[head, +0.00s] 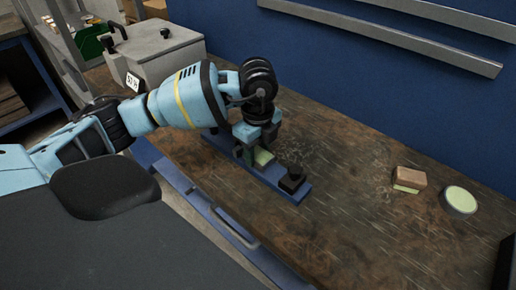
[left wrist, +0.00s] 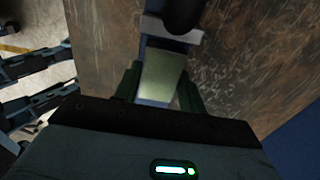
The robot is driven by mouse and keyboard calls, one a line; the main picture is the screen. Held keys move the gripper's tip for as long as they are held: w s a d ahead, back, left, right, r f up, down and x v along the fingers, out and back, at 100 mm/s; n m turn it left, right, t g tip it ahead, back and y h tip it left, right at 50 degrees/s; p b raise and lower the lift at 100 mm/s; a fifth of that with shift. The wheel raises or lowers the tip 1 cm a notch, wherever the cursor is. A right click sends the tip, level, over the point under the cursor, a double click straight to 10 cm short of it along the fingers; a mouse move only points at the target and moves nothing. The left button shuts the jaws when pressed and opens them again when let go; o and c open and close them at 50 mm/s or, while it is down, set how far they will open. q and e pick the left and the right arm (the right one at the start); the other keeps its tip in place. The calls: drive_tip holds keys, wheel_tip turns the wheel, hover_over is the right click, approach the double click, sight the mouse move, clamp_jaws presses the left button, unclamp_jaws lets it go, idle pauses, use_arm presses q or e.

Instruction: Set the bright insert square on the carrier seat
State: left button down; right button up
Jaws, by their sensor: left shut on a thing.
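The bright insert (head: 263,158) is a pale green-yellow block low between the fingers of my left gripper (head: 256,151). In the left wrist view the insert (left wrist: 162,76) lies between the two dark green fingers of the left gripper (left wrist: 160,88), which is shut on it. The blue carrier (head: 296,194) is a long bar on the bench beneath the gripper, with a black block (head: 291,179) near its right end. The gripper hides the seat, and I cannot tell whether the insert touches it. My right gripper is not in view.
A brown-and-green sponge-like block (head: 409,179) and a round pale-green-topped dish (head: 460,200) stand at the right of the wooden bench (head: 350,225). A grey lidded box (head: 155,50) stands at the back left. The bench between carrier and sponge-like block is clear.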

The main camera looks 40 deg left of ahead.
use_arm(q)
drive_tip(key=shift+f, duration=0.15)
drive_tip(key=c, duration=0.7)
unclamp_jaws()
drive_tip(key=shift+c, duration=0.2)
drive_tip(key=shift+f, duration=0.1)
wheel_tip(320, 180, up, 8)
drive_tip(key=shift+f, duration=0.1)
